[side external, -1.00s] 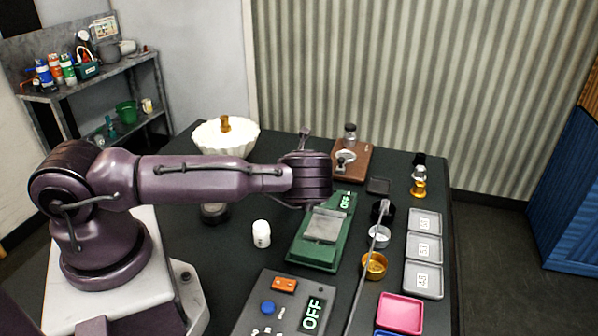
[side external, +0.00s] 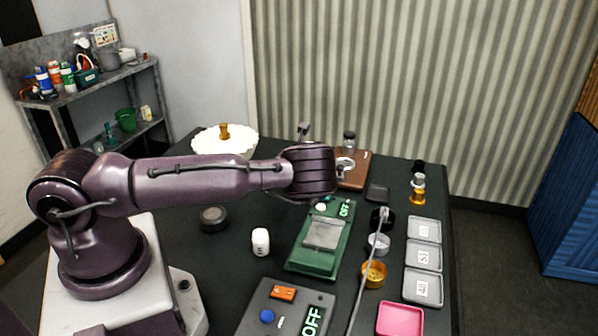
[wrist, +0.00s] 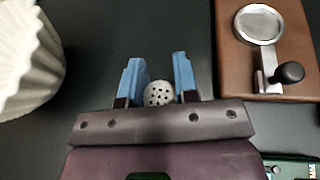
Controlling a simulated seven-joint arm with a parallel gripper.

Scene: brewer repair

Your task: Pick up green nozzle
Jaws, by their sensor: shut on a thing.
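In the wrist view, my gripper (wrist: 158,85) has its two blue fingers on either side of a pale, round piece with small dark holes (wrist: 158,94). It is shut on this piece, which looks grey-white from here; no green shows on it, so I cannot tell if it is the green nozzle. In the side view my wrist hangs above the back of the green scale-like device (side external: 318,258), and the held piece is hidden or too small to make out. I see no other green nozzle clearly.
A white fluted bowl (wrist: 22,60) stands left of my gripper. A brown board (wrist: 232,50) with a metal portafilter-like part (wrist: 262,25) lies to the right. A white shaker (side external: 260,242), a dark round puck (side external: 213,219), grey trays (side external: 424,257) and a pink tray (side external: 400,318) are on the dark table.

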